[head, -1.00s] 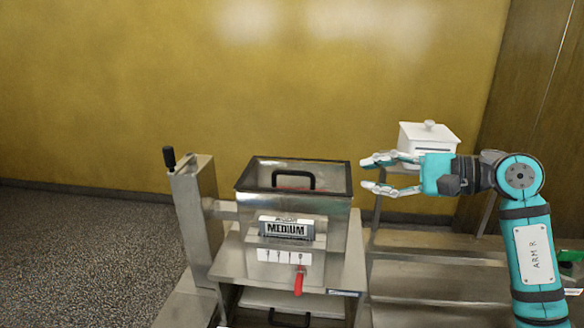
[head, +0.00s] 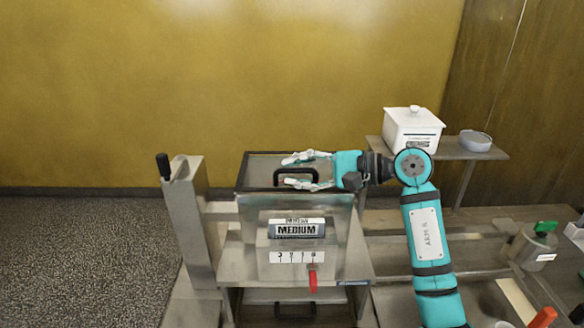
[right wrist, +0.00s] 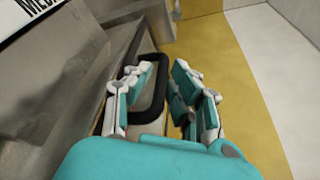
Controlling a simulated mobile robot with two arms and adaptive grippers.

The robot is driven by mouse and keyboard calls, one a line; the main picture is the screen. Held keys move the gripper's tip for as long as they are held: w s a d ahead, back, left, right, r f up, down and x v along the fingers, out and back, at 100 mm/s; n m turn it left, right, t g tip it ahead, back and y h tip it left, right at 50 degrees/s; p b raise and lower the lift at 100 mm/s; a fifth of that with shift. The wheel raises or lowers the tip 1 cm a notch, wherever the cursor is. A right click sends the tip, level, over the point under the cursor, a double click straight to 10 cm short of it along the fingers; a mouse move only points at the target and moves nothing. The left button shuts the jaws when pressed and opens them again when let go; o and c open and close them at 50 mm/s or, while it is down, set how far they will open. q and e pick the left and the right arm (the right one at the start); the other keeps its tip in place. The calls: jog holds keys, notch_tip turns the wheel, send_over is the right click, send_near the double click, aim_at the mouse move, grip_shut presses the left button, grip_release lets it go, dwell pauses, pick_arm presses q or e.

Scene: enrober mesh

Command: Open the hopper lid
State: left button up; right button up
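The hopper lid (head: 256,170) is a flat, dark-edged panel lying shut on top of the metal hopper (head: 252,215). A black arched handle (head: 282,178) stands on it. My right gripper (head: 288,171) is open at the handle, its fingers pointing left in the head view. In the right wrist view, the black handle (right wrist: 153,100) lies between the spread fingers (right wrist: 157,88), nearer the left one. I cannot tell whether a finger touches it. My left gripper is not in view.
A label panel reading MEDIUM (head: 297,229) and a red lever (head: 312,280) are on the hopper's front. A black-knobbed crank (head: 166,168) stands left. A white lidded box (head: 412,128) and grey dish (head: 475,141) sit on a shelf behind right. A green-topped metal pot (head: 535,245) is at right.

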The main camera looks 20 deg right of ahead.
jog(key=shift+s+d, duration=0.1)
jog(key=shift+d, duration=0.05)
grip_shut()
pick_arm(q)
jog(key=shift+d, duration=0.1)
